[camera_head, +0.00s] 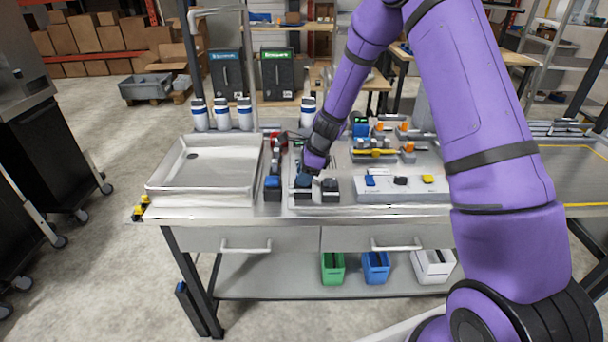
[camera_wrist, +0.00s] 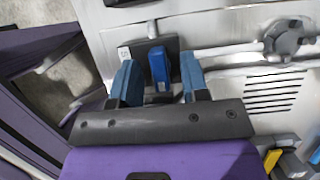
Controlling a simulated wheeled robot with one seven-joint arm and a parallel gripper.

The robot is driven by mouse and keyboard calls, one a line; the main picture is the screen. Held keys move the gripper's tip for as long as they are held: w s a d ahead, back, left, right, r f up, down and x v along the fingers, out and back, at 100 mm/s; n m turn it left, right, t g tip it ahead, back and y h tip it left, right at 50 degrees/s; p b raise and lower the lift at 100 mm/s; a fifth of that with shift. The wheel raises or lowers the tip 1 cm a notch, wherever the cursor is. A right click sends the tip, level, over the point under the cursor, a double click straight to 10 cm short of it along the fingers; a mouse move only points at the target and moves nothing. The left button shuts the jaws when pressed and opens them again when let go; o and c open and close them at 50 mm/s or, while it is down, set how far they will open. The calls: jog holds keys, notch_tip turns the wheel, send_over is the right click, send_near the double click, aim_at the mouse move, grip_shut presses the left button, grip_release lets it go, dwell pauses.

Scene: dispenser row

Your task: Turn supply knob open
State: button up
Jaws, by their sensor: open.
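A narrow blue knob (camera_wrist: 160,66) stands out from a dark square plate (camera_wrist: 142,48) in the wrist view. No label I can read shows whether it is the supply knob. My gripper (camera_wrist: 157,60) has its two blue fingers apart, one on each side of the knob. Gaps show on both sides, so the fingers seem not to touch it. In the head view my purple wrist (camera_head: 318,150) reaches down to the bench, right of the metal tray; the fingertips are hard to make out there.
Pipes lead right from near the plate to a round grey fitting (camera_wrist: 290,38). The metal tray (camera_head: 205,185) is left of the fittings. A panel with blue, black and yellow parts (camera_head: 400,188) is at right. White bottles (camera_head: 222,115) stand behind the tray.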

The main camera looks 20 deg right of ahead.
jog(key=shift+c, duration=0.4)
grip_shut()
jog(key=shift+n, duration=0.3)
jog(key=n+g, duration=0.1)
jog(key=n, duration=0.2)
jog(key=shift+w+n+g, duration=0.1)
jog(key=shift+n+g, duration=0.2)
jog(key=n+g, duration=0.1)
jog(key=n, duration=0.3)
jog(key=shift+n+g, duration=0.3)
jog(key=shift+g, duration=0.1)
jog(key=n+g+h, duration=0.1)
jog(key=n, duration=0.3)
jog(key=shift+w+a+n, duration=0.1)
jog(key=shift+n, duration=0.2)
jog(key=shift+n+g+h, duration=0.6)
jog(key=shift+n+h, duration=0.3)
jog(key=shift+n, duration=1.3)
